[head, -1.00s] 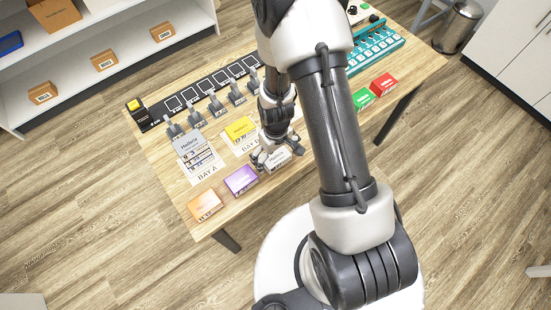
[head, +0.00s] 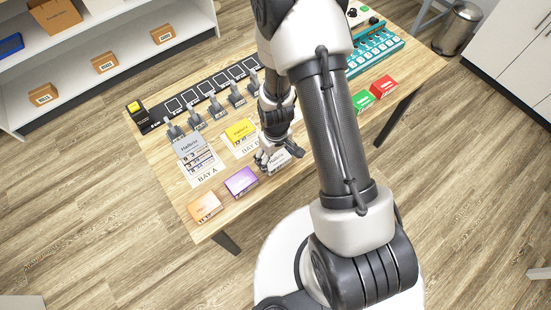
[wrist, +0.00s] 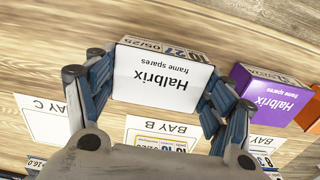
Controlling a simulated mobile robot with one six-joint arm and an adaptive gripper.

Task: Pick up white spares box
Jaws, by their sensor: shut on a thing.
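The white Halbrix frame spares box (wrist: 160,80) sits between the two fingers of my gripper (wrist: 158,72) in the wrist view, a finger against each side. Its printed top reads upside down there. In the head view the white box (head: 281,158) is partly hidden by my gripper (head: 275,156), near the table's front edge. My gripper is shut on the box. I cannot tell whether the box touches the table or is slightly above it.
A purple box (head: 241,181) and an orange box (head: 205,207) stand to the left on the table (head: 168,180). Yellow box (head: 240,130) lies behind, at Bay B. Red (head: 383,86) and green (head: 363,99) boxes stand right of my arm. A black rack (head: 203,96) runs along the back.

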